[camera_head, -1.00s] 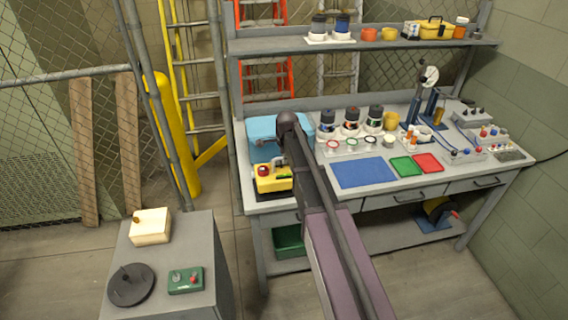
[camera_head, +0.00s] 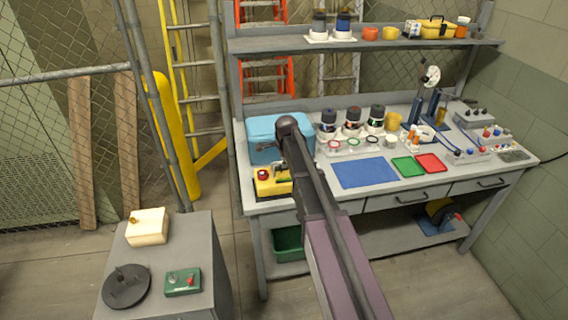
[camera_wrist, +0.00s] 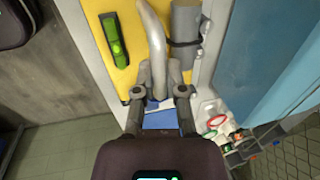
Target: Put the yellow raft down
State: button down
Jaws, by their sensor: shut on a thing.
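The yellow raft (camera_head: 268,184) is at the left end of the workbench, over a black pad at the bench's front left corner. It carries a red-topped part and a green part. In the wrist view the yellow raft (camera_wrist: 119,70) fills the upper middle, with a green block and a grey cylinder on it. My gripper (camera_wrist: 158,95) is shut on the raft's curved grey handle (camera_wrist: 155,45). In the head view my arm hides part of the raft's right side. I cannot tell whether its underside touches the pad.
A light blue tank (camera_head: 262,130) stands close behind the raft. To the right are jars, a blue mat (camera_head: 364,172), a green tray (camera_head: 408,167) and a red tray (camera_head: 431,163). A shelf (camera_head: 370,43) runs above the bench. A grey cabinet (camera_head: 200,262) stands at front left.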

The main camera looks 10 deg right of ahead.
jog(key=c, duration=0.7)
grip_release()
jog(key=shift+r, duration=0.15)
jog(key=p+v, duration=1.1)
jog(key=shift+s+d+r+p, duration=0.1)
jog(key=shift+r+p, duration=0.25)
jog(key=shift+s, duration=0.1)
jog(key=s+n, duration=0.6)
jog(key=s, duration=0.3)
jog(key=s+n+g, duration=0.1)
jog(key=s+n, duration=0.5)
jog(key=s, duration=0.3)
jog(key=s+a+n+g, duration=0.1)
jog(key=s+n, duration=0.5)
jog(key=s, duration=0.3)
jog(key=shift+s+f, duration=0.2)
jog(key=shift+s, duration=0.05)
